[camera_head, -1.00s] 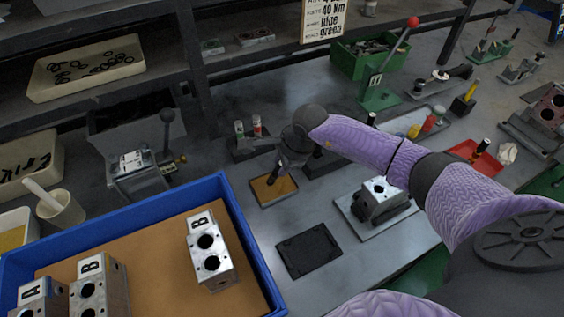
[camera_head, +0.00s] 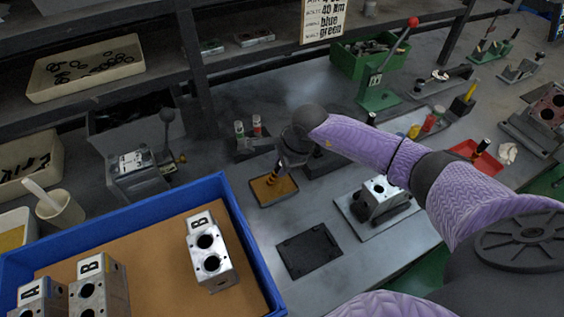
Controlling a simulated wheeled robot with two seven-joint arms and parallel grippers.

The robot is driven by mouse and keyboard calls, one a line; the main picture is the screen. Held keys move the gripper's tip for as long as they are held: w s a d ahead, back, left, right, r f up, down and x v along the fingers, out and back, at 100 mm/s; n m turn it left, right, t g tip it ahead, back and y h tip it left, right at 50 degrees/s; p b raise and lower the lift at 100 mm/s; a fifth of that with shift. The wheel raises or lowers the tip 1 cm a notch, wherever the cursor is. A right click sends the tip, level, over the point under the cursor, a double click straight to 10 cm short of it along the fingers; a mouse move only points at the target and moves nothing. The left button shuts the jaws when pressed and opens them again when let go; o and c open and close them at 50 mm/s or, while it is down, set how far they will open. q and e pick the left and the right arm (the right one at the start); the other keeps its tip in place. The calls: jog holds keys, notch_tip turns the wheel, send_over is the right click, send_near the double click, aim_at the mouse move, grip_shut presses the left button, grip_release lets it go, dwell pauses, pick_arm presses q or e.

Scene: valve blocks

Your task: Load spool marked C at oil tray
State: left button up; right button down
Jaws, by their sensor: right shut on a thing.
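The oil tray (camera_head: 262,200), a small shallow tray with an amber-brown inside, lies on the bench just right of the blue crate. My right gripper (camera_head: 279,164) is above the tray's back part, pointing down, and is shut on a thin dark spool (camera_head: 276,177). Orange shows along the spool, and its lower end is at or just over the tray; contact is unclear. The letter on this spool cannot be read. My right wrist partly hides the gripper. My left gripper is not in view.
A blue crate (camera_head: 137,216) holds valve blocks marked A and B (camera_head: 209,253). A dark flat pad (camera_head: 308,250) lies in front of the tray. A metal block (camera_head: 382,200) sits on a plate to the right. Capped vials (camera_head: 249,138) stand behind the tray.

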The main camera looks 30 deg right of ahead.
notch_tip(320, 180, up, 7)
jog(key=p, duration=0.5)
dwell(0.4)
